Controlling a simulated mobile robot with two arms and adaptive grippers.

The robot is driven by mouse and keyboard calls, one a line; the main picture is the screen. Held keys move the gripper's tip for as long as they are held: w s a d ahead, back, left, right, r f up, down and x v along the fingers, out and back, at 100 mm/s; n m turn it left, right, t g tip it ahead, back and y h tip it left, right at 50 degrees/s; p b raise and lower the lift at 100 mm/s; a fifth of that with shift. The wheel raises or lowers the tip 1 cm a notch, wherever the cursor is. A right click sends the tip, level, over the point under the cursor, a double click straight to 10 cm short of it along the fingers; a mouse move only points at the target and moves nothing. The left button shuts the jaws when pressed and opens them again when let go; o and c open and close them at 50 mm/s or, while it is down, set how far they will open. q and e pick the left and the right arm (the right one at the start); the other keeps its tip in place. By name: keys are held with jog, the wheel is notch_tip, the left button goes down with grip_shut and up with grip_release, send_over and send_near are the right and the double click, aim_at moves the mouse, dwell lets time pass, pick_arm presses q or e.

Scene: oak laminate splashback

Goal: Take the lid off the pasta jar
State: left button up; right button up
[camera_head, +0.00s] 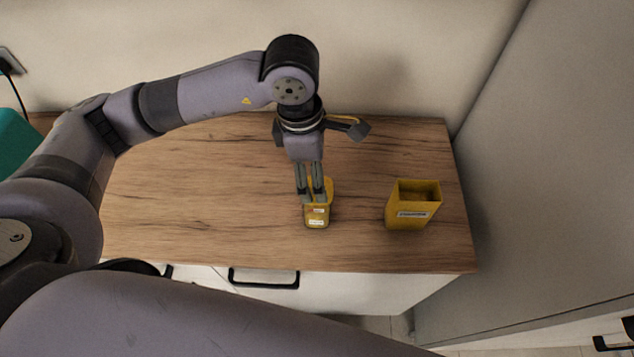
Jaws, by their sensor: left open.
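A small yellow jar (317,217) with pale labels on its front stands on the wooden countertop, near the middle. My left gripper (312,198) points down over the jar, with its open fingers at the jar's top. The fingers hide part of the top, so I cannot tell whether they touch the lid. A yellow edge (329,187) shows behind the fingers. My right gripper is not in view.
A taller yellow open-topped container (411,208) with a label stands to the right of the jar. The wooden countertop (180,200) is clear on the left. A tall grey panel (550,170) stands along the right side. A drawer handle (263,279) is below the front edge.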

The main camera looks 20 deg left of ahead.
aim_at(328, 182)
pick_arm(q)
jog(key=shift+d+f+p, duration=0.15)
jog(key=shift+f+p, duration=0.2)
jog(key=shift+f, duration=0.65)
jog(key=shift+d+f+p, duration=0.1)
jog(key=shift+f+p, duration=0.2)
jog(key=shift+f, duration=0.65)
jog(key=shift+c, duration=0.5)
jog(key=c, duration=0.9)
